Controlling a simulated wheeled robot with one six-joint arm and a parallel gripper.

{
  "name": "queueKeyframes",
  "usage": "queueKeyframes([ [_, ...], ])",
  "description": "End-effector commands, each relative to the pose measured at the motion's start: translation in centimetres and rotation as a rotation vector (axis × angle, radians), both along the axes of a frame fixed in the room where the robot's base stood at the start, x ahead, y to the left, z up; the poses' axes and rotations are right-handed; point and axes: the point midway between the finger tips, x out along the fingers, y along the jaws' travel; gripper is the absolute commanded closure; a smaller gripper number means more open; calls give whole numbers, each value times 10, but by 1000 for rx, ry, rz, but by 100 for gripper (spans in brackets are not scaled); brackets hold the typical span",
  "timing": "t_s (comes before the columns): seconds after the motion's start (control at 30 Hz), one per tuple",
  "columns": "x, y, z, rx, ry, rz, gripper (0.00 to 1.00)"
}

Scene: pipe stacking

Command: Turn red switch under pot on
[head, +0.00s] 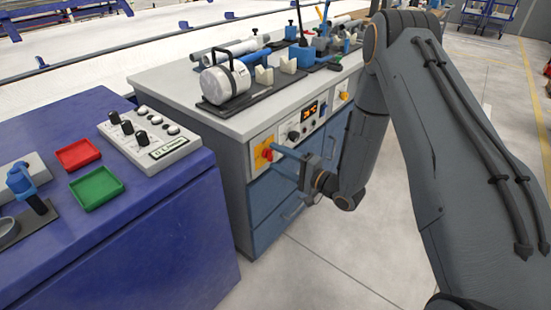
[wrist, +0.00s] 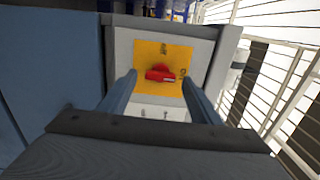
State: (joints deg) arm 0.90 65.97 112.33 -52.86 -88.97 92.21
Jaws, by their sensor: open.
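The red switch (wrist: 160,74) sits on a yellow square plate (wrist: 150,52) on the front panel of the grey-topped cabinet. In the head view the red switch (head: 267,153) is at the near left end of that panel, below the pot (head: 225,82), a white cylinder with a black handle. My gripper (wrist: 160,84) is open, with one blue finger on each side of the switch in the wrist view. In the head view my gripper (head: 277,160) reaches the panel from the right. Whether the fingers touch the switch I cannot tell.
A second yellow switch plate (head: 342,96) and an orange display (head: 310,108) are further along the panel. Blue drawers (head: 280,190) lie below it. A purple-blue bench (head: 190,220) with a control box (head: 150,138), red tray (head: 78,153) and green tray (head: 97,187) stands left.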

Motion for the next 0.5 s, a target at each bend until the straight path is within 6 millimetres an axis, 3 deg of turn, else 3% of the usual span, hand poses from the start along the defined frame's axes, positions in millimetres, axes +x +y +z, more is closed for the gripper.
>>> queueKeyframes([
  [0.2, -22, -31, 0, 1, 2, -5, 42],
  [0.5, -41, -51, 0, 1, 1, 0, 42],
])
